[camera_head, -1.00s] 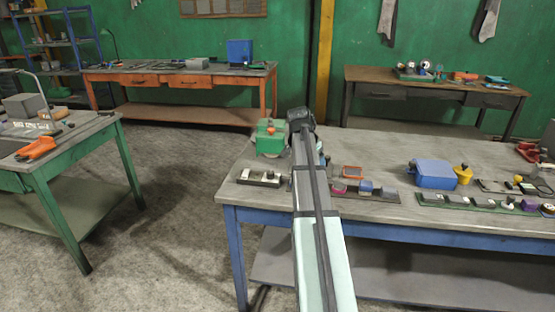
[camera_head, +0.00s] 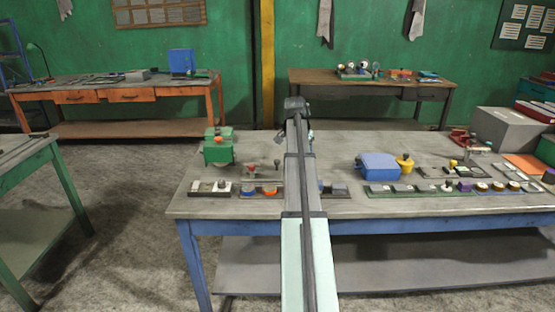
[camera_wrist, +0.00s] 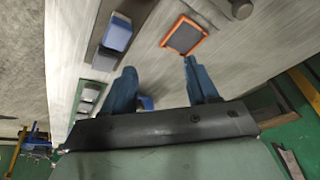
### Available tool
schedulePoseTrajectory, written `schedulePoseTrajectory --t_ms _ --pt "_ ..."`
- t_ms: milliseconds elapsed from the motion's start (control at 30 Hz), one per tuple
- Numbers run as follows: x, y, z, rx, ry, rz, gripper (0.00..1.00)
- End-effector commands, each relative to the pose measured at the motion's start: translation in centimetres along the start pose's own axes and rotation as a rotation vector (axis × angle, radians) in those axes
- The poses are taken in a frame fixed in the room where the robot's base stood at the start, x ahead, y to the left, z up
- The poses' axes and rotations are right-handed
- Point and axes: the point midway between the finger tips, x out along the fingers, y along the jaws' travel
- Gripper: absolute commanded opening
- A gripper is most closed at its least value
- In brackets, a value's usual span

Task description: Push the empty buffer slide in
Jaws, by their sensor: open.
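I cannot tell for sure which thing is the buffer slide. Low rails with small blocks line the table's front edge: a black and white one (camera_head: 210,188), one with blue and orange pieces (camera_head: 262,190), and a dark one (camera_head: 337,190) partly behind my arm. My gripper (camera_wrist: 161,85) is open and empty, its two blue fingers apart above the grey table. In the wrist view an orange-framed dark pad (camera_wrist: 183,35) lies ahead of the fingers, and a rail with a blue block (camera_wrist: 118,33) lies to their left. In the head view my arm hides most of the gripper.
The grey table (camera_head: 330,150) also holds a green box-like device (camera_head: 218,150), red and dark knobs, a blue box (camera_head: 378,166), a yellow piece (camera_head: 404,163) and a long green rail (camera_head: 425,189). A grey box (camera_head: 505,128) stands at right. The table's back middle is clear.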

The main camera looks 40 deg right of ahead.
Motion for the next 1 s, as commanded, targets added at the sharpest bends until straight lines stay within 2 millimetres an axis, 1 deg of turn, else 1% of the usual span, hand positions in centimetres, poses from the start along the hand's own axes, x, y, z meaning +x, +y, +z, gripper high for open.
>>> schedulePoseTrajectory --t_ms 33,100,300,467,600,700,833,1000 --pt "0.1 -0.6 -1.6 -0.006 -0.019 -0.018 0.58" --pt "0.1 -1.3 -2.8 -0.049 -0.050 -0.051 0.58" --pt "-0.1 -3.3 -3.9 -0.218 -0.104 -0.131 0.58" --pt "-0.5 -5.4 -4.0 -0.405 -0.134 -0.209 0.58" --pt "-0.9 -7.3 -3.8 -0.626 -0.147 -0.296 0.58" --pt "-1.3 -8.2 -3.4 -0.805 -0.141 -0.363 0.58" --pt "-1.7 -9.0 -2.8 -1.035 -0.114 -0.436 0.58" --pt "-1.9 -9.2 -2.4 -1.289 -0.063 -0.485 0.58"
